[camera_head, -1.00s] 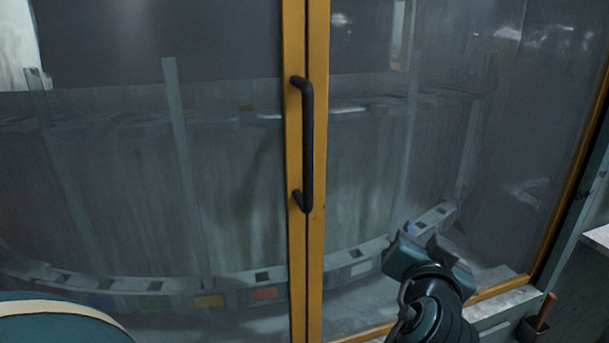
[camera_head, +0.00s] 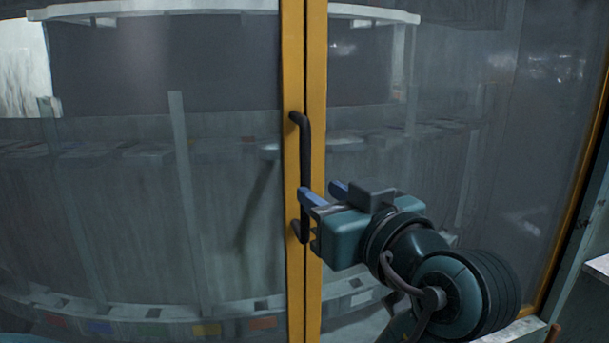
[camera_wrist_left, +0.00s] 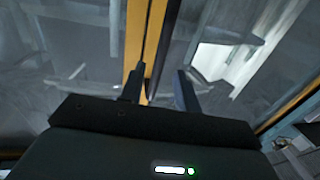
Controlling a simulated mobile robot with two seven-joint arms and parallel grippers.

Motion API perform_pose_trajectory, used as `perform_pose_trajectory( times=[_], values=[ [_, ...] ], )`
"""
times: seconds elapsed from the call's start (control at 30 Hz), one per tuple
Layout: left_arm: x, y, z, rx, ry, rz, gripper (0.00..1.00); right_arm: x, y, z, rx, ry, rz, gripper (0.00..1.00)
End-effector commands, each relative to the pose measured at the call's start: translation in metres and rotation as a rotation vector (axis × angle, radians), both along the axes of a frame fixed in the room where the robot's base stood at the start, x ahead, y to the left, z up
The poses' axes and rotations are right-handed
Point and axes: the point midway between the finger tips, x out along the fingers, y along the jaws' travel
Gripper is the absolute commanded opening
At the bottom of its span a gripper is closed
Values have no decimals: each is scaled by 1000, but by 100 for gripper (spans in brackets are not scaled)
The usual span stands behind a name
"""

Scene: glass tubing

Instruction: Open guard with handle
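The guard is a pair of glass panels in yellow frames (camera_head: 315,60), closed, with their frame posts side by side. A dark vertical bar handle (camera_head: 305,150) is fixed to the left post; it also shows in the left wrist view (camera_wrist_left: 166,42). My left gripper (camera_head: 325,192) is at the lower part of the handle, its body to the right. In the left wrist view its two fingers (camera_wrist_left: 160,88) are apart, with the handle between them in the picture, nearer the left finger. I cannot tell whether they touch it. My right gripper is not in view.
Behind the glass are a curved rack (camera_head: 180,318) with coloured labels and grey upright posts (camera_head: 183,190). The right panel's yellow edge (camera_head: 570,200) and a pale ledge (camera_head: 598,264) are at the right. The area before the left panel is clear.

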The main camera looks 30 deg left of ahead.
Motion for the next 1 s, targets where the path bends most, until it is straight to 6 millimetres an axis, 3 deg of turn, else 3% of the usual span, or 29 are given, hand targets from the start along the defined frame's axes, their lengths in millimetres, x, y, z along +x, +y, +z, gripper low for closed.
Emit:
perform_pose_trajectory(
  times=[0.1,0.3,0.73,1.0],
  values=[
    [11,22,1,3,-1,4,32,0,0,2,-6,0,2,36],
    [25,46,0,3,-1,2,32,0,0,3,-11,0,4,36],
    [30,54,0,0,1,-1,32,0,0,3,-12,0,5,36],
    [30,54,0,0,1,-1,10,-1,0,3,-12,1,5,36]
  ],
)
